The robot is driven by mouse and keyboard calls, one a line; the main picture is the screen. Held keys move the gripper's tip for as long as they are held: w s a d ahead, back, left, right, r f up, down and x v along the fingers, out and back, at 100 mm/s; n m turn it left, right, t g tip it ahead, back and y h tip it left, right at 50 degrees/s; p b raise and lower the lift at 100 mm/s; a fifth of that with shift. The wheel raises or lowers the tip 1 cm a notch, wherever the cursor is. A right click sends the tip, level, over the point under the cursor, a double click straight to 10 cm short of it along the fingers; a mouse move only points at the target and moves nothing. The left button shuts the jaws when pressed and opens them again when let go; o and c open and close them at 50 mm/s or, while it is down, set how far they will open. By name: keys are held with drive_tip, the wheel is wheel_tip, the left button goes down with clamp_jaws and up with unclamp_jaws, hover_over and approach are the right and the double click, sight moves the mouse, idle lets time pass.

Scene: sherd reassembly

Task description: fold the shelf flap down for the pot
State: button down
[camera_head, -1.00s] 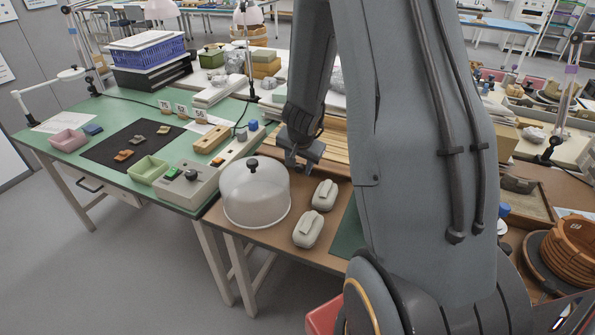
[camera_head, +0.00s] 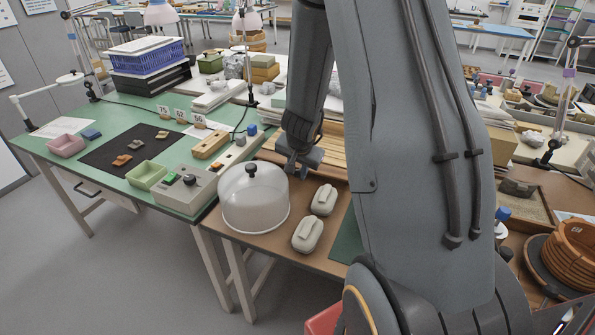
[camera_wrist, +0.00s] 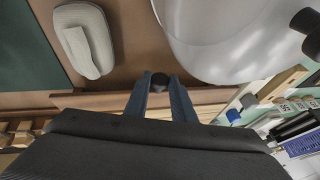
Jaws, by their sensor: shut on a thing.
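My gripper (camera_wrist: 160,88) is shut on a small black knob (camera_wrist: 159,78) in the wrist view. The knob sits by a long reddish-brown board edge (camera_wrist: 100,100), which appears to be the shelf flap; my fingers cross in front of it. In the head view my gripper (camera_head: 298,163) is at the front of a slatted wooden shelf (camera_head: 330,140), behind the brown table top. My arm hides part of the shelf, and the flap's exact angle cannot be told.
A clear dome with a black knob (camera_head: 254,200) stands close left of my gripper. A control box (camera_head: 186,189) and green bench (camera_head: 110,178) are further left. Brown table top between them is bare.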

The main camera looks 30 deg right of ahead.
sight(300, 168)
drive_tip(key=shift+w+d+r+p, duration=0.15)
drive_tip(key=shift+r+p, duration=0.4)
drive_tip(key=shift+p, duration=0.3)
drive_tip(key=shift+w+d+r+p, duration=0.1)
drive_tip(key=shift+r+p, duration=0.45)
drive_tip(key=shift+p, duration=0.3)
drive_tip(key=shift+w+d+r+p, duration=0.2)
drive_tip(key=shift+d+r+p, duration=0.15)
drive_tip(key=shift+p, duration=0.35)
drive_tip(key=c, duration=1.5)
unclamp_jaws()
drive_tip(key=shift+d+f, duration=0.1)
drive_tip(key=shift+s+a, duration=0.1)
drive_tip(key=shift+a, duration=0.15)
drive_tip(key=shift+p+v, duration=1.95)
drive_tip(key=shift+v, duration=1.95)
